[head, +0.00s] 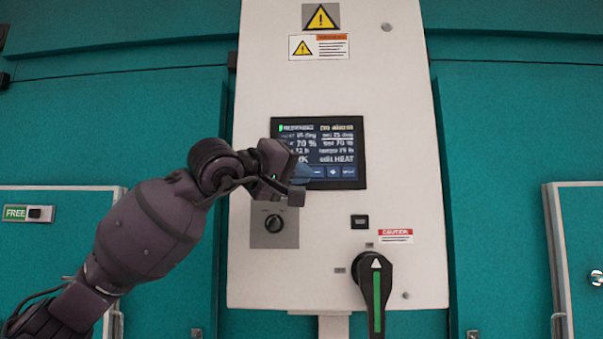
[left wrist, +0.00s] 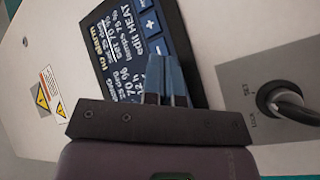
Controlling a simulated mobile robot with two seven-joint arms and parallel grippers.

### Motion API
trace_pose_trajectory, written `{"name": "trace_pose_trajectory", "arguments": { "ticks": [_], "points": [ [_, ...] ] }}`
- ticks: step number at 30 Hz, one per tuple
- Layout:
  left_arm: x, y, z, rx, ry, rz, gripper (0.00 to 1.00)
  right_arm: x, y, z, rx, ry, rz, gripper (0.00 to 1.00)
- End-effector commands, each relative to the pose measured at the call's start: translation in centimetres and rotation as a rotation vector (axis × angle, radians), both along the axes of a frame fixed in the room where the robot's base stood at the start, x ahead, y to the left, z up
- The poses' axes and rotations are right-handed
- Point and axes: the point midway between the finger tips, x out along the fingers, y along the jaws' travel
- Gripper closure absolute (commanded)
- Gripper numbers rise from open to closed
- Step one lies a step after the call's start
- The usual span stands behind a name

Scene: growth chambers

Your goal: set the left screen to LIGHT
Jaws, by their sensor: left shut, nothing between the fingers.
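A dark screen (head: 318,140) is set in the pale panel. It reads "no alarm" and "edit HEAT", with a row of blue buttons (head: 333,171) along its bottom edge. My left gripper (head: 303,172) is shut and empty at the screen's lower left part, covering the left end of the button row. In the left wrist view the screen (left wrist: 112,50) appears turned on its side, and the plus button (left wrist: 150,25) is clear of the blue fingertips (left wrist: 163,72). Whether the fingertips touch the screen I cannot tell. My right gripper is not in view.
A black knob (head: 274,223) on a grey plate is just below my left gripper; it also shows in the left wrist view (left wrist: 285,100). A large handle with a green stripe (head: 376,290) sticks out lower right. Teal walls (head: 500,130) flank the panel (head: 400,130).

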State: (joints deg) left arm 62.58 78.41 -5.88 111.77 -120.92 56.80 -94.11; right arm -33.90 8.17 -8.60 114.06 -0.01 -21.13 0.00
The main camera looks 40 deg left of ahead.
Motion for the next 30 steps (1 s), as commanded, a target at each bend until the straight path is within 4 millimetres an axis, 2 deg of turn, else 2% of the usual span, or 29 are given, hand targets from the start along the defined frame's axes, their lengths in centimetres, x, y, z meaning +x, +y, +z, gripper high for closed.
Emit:
{"name": "trace_pose_trajectory", "arguments": {
  "ticks": [17,30],
  "points": [
    [0.49,0.31,0.00,0.000,0.000,0.000,1.00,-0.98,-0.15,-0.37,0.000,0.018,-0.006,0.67],
    [0.15,0.10,-0.03,0.001,0.000,0.000,1.00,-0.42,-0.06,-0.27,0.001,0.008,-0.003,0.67]
  ]
}}
